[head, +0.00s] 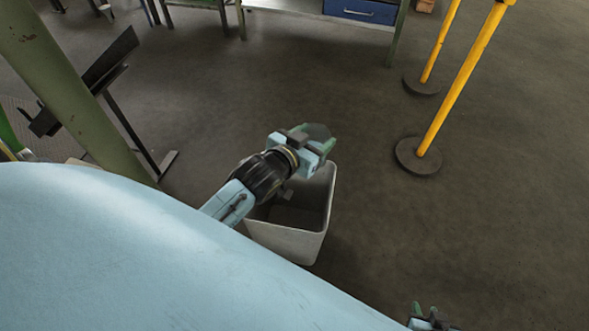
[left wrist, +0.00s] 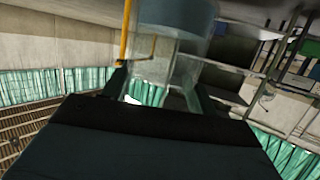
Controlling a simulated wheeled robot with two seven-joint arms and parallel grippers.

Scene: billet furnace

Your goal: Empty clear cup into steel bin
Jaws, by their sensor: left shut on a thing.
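The clear cup (head: 319,131) is between the fingers of my left gripper (head: 315,143), which is shut on it above the far rim of the pale grey bin (head: 285,241). The bin is open-topped and stands on the floor; my left arm hides part of its opening. In the left wrist view the see-through cup (left wrist: 178,50) stands out between the two dark fingers of the left gripper (left wrist: 160,95). I cannot tell its contents or exact tilt. My right gripper (head: 426,311) shows at the bottom edge, its fingertips apart and nothing visible between them.
Yellow posts (head: 452,90) on round dark bases stand to the right of the bin. A green column (head: 70,80) and a dark metal stand (head: 125,115) are at the left. The floor around the bin's right side is clear.

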